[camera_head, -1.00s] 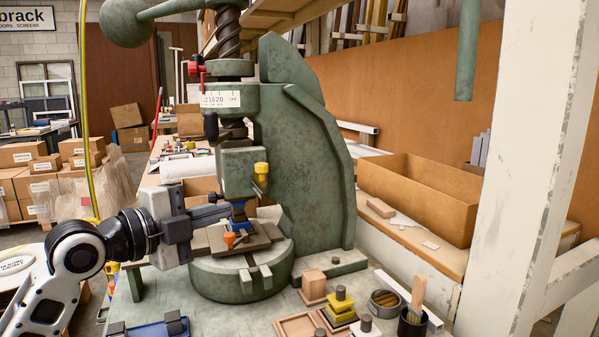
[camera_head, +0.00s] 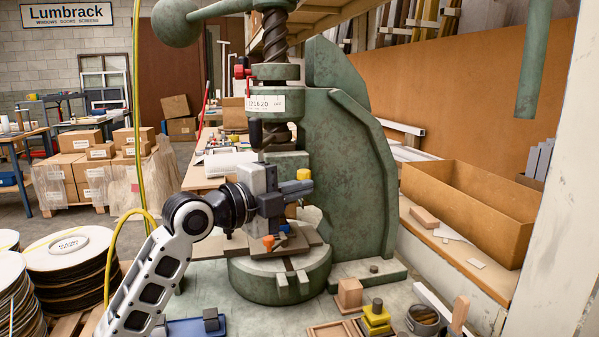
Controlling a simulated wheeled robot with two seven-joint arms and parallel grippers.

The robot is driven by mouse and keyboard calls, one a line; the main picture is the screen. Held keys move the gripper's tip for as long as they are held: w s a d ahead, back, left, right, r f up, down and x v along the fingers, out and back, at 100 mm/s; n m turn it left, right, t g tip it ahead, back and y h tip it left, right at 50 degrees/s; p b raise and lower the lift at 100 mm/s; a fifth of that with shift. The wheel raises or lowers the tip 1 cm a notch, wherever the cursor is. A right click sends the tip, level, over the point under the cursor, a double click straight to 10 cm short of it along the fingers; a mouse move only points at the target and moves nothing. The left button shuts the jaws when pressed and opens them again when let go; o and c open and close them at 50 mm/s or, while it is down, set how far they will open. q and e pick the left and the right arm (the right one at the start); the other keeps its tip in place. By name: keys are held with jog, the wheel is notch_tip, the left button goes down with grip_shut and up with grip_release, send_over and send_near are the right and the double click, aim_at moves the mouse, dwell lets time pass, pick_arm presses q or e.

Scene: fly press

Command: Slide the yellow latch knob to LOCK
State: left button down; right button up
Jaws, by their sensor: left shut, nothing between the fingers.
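The yellow latch knob (camera_head: 304,174) sits on the front of the green fly press (camera_head: 345,160), on its ram block. My left gripper (camera_head: 307,187) is shut and empty. Its fingertips are right at the knob, just below it in the picture; I cannot tell whether they touch it. The gripper body and wrist hide much of the ram block and the lower part of the knob. No LOCK marking is readable. My right gripper is out of view.
The round press base (camera_head: 280,278) carries dark plates and an orange knob (camera_head: 268,242) below my gripper. A wooden block (camera_head: 349,294), yellow blocks (camera_head: 376,318) and a round tin (camera_head: 423,319) stand at the front right. A blue tray (camera_head: 195,327) lies at the front left.

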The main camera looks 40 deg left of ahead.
aim_at(299, 176)
pick_arm(q)
jog(key=w+a, duration=0.1)
jog(key=w, duration=0.2)
jog(key=w+a+p, duration=0.1)
jog(key=shift+w+a+f, duration=0.1)
jog(key=shift+w+a, duration=0.05)
jog(key=shift+a, duration=0.2)
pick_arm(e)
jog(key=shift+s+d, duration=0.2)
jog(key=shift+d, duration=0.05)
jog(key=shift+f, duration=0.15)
pick_arm(q)
jog(key=a+b, duration=0.1)
jog(key=w+a+b, duration=0.1)
jog(key=shift+w+f+b, duration=0.2)
jog(key=shift+w+b, duration=0.05)
jog(key=shift+b, duration=0.15)
jog(key=shift+r, duration=0.2)
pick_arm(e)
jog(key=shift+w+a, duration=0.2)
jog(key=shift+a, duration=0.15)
